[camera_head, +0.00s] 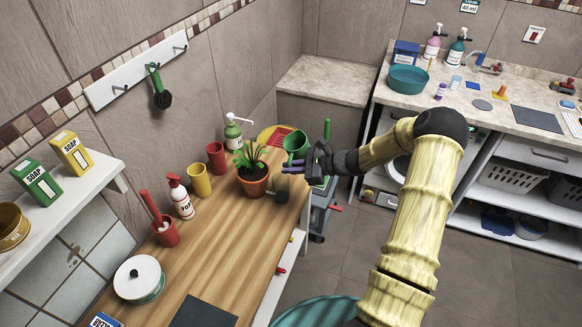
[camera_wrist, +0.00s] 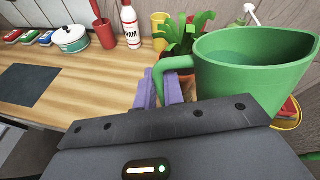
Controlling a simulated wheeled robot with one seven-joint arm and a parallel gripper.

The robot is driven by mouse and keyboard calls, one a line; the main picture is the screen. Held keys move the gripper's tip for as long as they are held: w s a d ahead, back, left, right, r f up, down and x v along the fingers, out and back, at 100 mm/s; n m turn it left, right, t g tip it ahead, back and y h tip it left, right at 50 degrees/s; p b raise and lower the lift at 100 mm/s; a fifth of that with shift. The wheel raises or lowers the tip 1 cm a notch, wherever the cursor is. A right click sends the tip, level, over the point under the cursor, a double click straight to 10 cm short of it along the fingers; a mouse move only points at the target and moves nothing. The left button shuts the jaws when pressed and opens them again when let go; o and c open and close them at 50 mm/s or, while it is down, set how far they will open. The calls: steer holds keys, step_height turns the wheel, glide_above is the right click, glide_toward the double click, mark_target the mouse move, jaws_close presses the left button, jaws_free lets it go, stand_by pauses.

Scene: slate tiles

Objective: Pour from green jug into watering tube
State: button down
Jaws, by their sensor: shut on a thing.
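The green jug (camera_head: 296,141) is in the air near the right edge of the wooden counter, by the potted plant. A green plant in a terracotta pot (camera_head: 253,187) stands left of the gripper. A small dark cylinder (camera_head: 282,190) is beside the pot. I cannot clearly make out the watering tube.
A yellow cup (camera_head: 199,180), a red cup (camera_head: 216,157), a soap pump bottle (camera_head: 233,133) and a red-capped bottle (camera_head: 180,197) line the wall side. A white lidded pot (camera_head: 139,279) and dark mat (camera_head: 203,314) lie nearer. A stone counter stands at right.

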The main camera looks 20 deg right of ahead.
steer(key=shift+w+d+f+n+h+b, duration=0.1)
steer(key=shift+d+f+n+h+b, duration=0.1)
steer(key=shift+f+h+b, duration=0.3)
steer(key=shift+d+f+n+h+b, duration=0.1)
steer(key=shift+f+n+h+b, duration=0.15)
steer(key=shift+f, duration=0.45)
stand_by(0.6)
steer(key=shift+w+d+f+n+h+b, duration=0.1)
steer(key=shift+f+n+h+b, duration=0.1)
steer(key=shift+f+h, duration=0.2)
steer(key=shift+d+f+n+h+b, duration=0.15)
steer(key=shift+f+h, duration=0.1)
steer(key=shift+h, duration=0.2)
steer(key=shift+g+h, duration=0.3)
steer(key=shift+d+f+n+h+b, duration=0.2)
steer(key=shift+f+n+h+b, duration=0.1)
steer(key=shift+h, duration=0.1)
steer(key=shift+r, duration=0.15)
steer(key=shift+r+y+p, duration=0.25)
steer(key=shift+y+p, duration=0.35)
steer(key=shift+p, duration=0.1)
steer(key=m+y, duration=0.1)
steer(key=y, duration=0.1)
steer(key=m+y, duration=0.1)
steer(key=shift+r+y, duration=0.4)
